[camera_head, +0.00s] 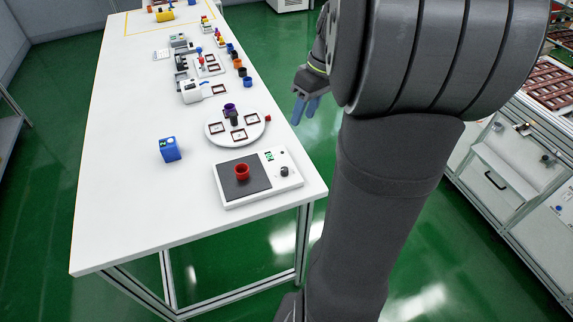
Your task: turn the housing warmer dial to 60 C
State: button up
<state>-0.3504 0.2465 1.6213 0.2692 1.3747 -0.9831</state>
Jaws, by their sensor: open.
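A white device (290,184) with a dark plate, a small green display and a black dial (284,171) sits at the near right corner of the white table. A red cup (242,173) stands on its plate. On the right, a white cabinet (510,190) has a dark knob (497,126) on its front, and brown frames lie on top. I cannot tell which of these is the housing warmer, and no dial setting is readable. My gripper (305,108) has blue fingertips. It is open and empty, beyond the table's right edge, apart from both dials.
A round white turntable (216,138) with dark frames and a blue box (170,149) stand on the table (120,200). Several cups and small devices line its right side farther back. My arm hides part of the floor and the cabinet. The table's left side is mostly clear.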

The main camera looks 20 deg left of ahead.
jog(key=d+f+n, duration=0.1)
jog(key=n, duration=0.4)
jog(key=n+y, duration=0.2)
jog(key=n, duration=0.3)
send_near(284, 169)
jog(key=x, duration=0.8)
jog(key=shift+f, duration=0.2)
jog(key=shift+h, duration=0.3)
grip_shut()
